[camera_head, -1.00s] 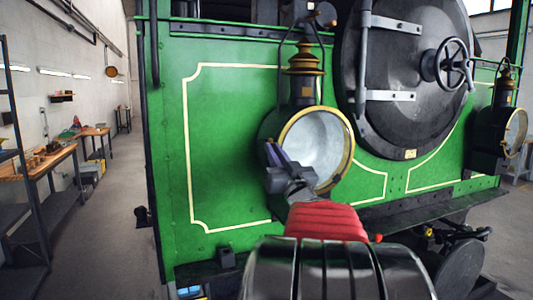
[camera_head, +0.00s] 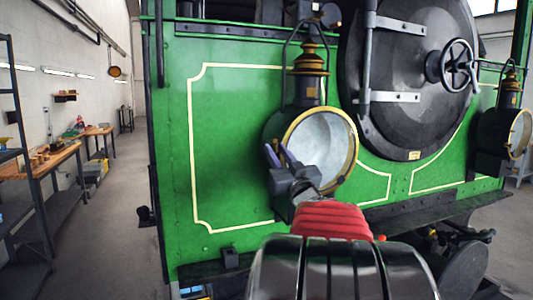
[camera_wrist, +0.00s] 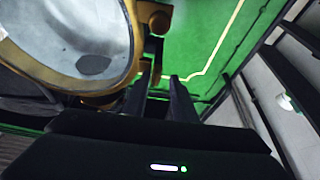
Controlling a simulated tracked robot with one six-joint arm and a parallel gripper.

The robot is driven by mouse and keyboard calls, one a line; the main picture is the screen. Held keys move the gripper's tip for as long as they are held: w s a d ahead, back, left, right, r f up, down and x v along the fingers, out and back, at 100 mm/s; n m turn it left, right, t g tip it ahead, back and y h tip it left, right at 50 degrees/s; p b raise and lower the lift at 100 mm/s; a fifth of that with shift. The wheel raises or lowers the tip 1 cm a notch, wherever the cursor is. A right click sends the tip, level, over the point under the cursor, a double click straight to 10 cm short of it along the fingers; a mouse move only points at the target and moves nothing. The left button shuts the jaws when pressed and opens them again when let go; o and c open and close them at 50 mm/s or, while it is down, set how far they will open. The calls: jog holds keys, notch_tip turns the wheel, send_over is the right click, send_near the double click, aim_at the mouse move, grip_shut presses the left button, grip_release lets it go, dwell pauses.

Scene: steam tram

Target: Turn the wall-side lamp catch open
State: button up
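The wall-side lamp (camera_head: 322,140) is the left one on the green front, with a brass rim, a pale round glass and a brass chimney. It also fills the upper left of the wrist view (camera_wrist: 60,35). There a small brass knob (camera_wrist: 159,22) sticks out beside the rim; it looks like the catch. My gripper (camera_head: 278,152) is at the lamp's lower left edge. In the wrist view its two dark fingers (camera_wrist: 160,76) are apart with nothing between them. The knob is beyond the fingertips, near the left finger. Whether the fingers touch the lamp cannot be told.
A second lamp (camera_head: 500,128) hangs at the right. The round black smokebox door (camera_head: 425,120) with its handwheel (camera_head: 452,66) is between them. A dark ledge (camera_head: 430,215) runs below. Workbenches (camera_head: 40,160) stand along the left wall, with clear floor beside the tram.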

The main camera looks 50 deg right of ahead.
jog(key=shift+s, duration=0.1)
jog(key=shift+s+a+f, duration=0.2)
jog(key=shift+s, duration=0.3)
jog(key=v, duration=1.2)
jog(key=shift+a+f, duration=0.15)
jog(key=shift+a, duration=0.15)
